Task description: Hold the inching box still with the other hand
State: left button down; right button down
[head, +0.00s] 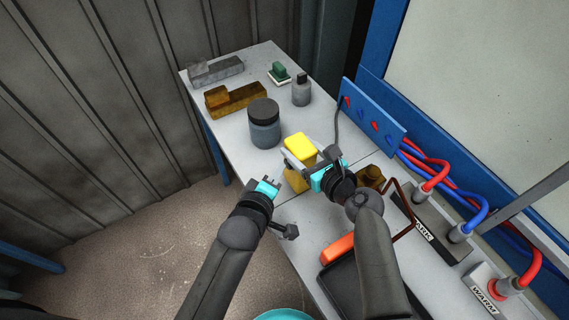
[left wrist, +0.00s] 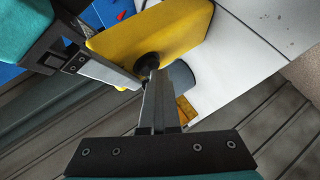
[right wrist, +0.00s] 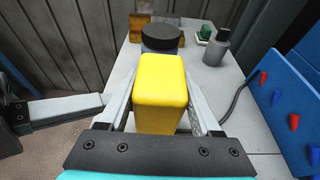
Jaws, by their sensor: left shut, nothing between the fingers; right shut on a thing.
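A yellow box (head: 301,147) stands upright near the left edge of the grey table. My right gripper (head: 312,166) is shut on it; in the right wrist view the yellow box (right wrist: 160,85) sits between both fingers. My left gripper (head: 277,183) is shut and empty, just left of the box. In the left wrist view its closed fingertips (left wrist: 153,78) are close to a round black part (left wrist: 148,64) on the side of the yellow box (left wrist: 165,30). I cannot tell whether they touch it. The right gripper partly hides the box in the head view.
A blue-grey jar (head: 264,131) stands behind the box. Beyond it are a brown stepped block (head: 237,102), a grey block (head: 213,72) and a grey bottle (head: 301,93). A blue panel (head: 361,115), hoses (head: 470,208) and an orange object (head: 337,248) lie on the right.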

pick_arm(q)
jog(key=shift+s+a, duration=0.6)
jog(key=shift+a, duration=0.1)
jog(key=shift+s+a, duration=0.75)
jog(key=shift+a, duration=0.3)
jog(key=shift+s+a, duration=0.7)
jog(key=shift+a, duration=0.3)
dwell(2.1)
jog(key=s+a, duration=0.2)
jog(key=a, duration=0.1)
jog(key=shift+s, duration=0.15)
jog(key=w+d, duration=0.5)
jog(key=d, duration=0.2)
dwell(0.5)
